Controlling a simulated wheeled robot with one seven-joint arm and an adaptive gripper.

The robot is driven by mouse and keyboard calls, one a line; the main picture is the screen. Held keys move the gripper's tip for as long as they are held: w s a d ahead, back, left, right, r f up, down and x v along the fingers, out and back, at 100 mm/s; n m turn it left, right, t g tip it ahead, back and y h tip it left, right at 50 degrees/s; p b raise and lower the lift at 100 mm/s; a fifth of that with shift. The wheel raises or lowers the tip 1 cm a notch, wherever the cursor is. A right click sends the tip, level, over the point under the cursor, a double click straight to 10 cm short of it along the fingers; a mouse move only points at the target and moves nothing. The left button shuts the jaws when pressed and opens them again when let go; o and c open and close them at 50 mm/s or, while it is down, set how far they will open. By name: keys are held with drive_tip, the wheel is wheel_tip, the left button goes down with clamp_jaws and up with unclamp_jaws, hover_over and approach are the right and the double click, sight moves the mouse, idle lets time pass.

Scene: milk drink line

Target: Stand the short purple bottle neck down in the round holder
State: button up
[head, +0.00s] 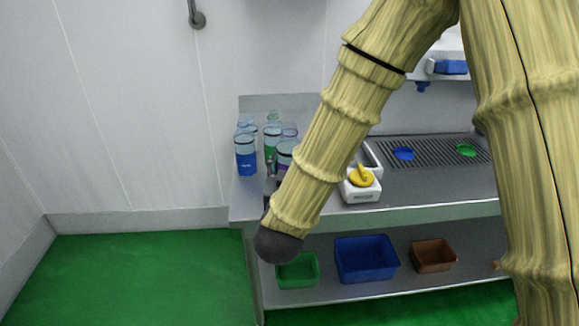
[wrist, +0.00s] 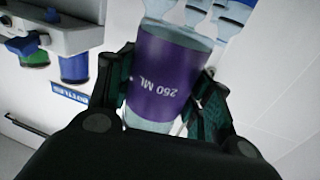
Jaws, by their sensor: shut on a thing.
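The short purple bottle (wrist: 168,75) is between my fingers in the wrist view. Its wide purple label reads "250 ML", upside down in that picture, with clear plastic above and below the label. My gripper (wrist: 160,87) is shut on it, one finger on each side. In the head view my arm hides the gripper. A clear bottle with a purple label (head: 284,167) shows beside my arm there; I cannot tell whether it is the held one. I cannot make out a round holder in either view.
Several clear bottles with coloured labels, one blue (head: 246,160), stand at the bench's left end. A white device with a yellow knob (head: 361,178) sits right of my arm. A grating (head: 433,148) bears blue and green discs. Bins, one blue (head: 366,258), fill the lower shelf.

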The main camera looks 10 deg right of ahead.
drive_tip(key=s+r+p, duration=0.3)
drive_tip(key=s+p, duration=0.3)
drive_tip(key=s, duration=0.2)
drive_tip(key=shift+s+a, duration=0.35)
drive_tip(key=shift+s, duration=0.05)
drive_tip(key=shift+s+p, duration=0.15)
drive_tip(key=shift+p, duration=1)
drive_tip(key=s+p, duration=0.1)
drive_tip(key=p, duration=0.1)
drive_tip(key=s+p, duration=0.2)
drive_tip(key=p, duration=0.1)
drive_tip(key=s+r+p, duration=0.1)
drive_tip(key=p, duration=0.1)
drive_tip(key=shift+s+a+p, duration=0.25)
drive_tip(key=shift+s+p, duration=0.1)
drive_tip(key=shift+s, duration=0.05)
drive_tip(key=shift+f, duration=0.1)
